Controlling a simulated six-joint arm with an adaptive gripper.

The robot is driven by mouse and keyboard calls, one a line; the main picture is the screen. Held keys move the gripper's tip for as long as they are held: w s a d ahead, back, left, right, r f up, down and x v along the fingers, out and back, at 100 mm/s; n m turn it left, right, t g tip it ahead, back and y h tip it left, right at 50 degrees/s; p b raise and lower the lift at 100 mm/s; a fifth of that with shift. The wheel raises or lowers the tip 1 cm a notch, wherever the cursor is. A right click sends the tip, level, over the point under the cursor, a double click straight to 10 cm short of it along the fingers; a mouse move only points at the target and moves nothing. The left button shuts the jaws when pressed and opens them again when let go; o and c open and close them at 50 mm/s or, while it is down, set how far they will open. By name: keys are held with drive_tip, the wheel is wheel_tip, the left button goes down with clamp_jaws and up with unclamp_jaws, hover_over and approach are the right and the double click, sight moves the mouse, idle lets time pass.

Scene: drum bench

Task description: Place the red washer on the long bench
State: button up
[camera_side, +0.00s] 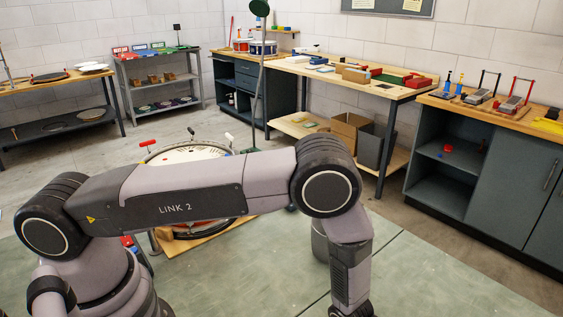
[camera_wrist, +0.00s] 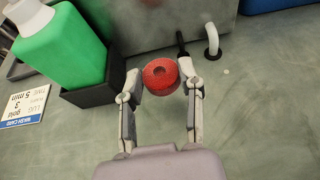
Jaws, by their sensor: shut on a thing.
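In the wrist view my gripper (camera_wrist: 160,74) is shut on the red washer (camera_wrist: 160,84). In the side view my gripper and the washer are out of sight below the frame. A long wood-topped bench (camera_side: 335,79) stands along the back wall, with several tools and boxes on top; it seems to be the long bench.
In the wrist view a green bottle (camera_wrist: 62,45) in a black holder (camera_wrist: 98,90) stands close left of the fingers, with a white card (camera_wrist: 24,106) nearby. A white hook (camera_wrist: 212,40) is right. In the side view, a round drum (camera_side: 190,152) stands behind my arm.

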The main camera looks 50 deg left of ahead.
drive_tip(key=shift+w+d+f, duration=0.1)
drive_tip(key=shift+d+f, duration=0.05)
drive_tip(key=shift+f, duration=0.8)
drive_tip(key=shift+w+d+f, duration=0.1)
drive_tip(key=shift+f, duration=0.8)
drive_tip(key=shift+f, duration=0.15)
drive_tip(key=o, duration=0.7)
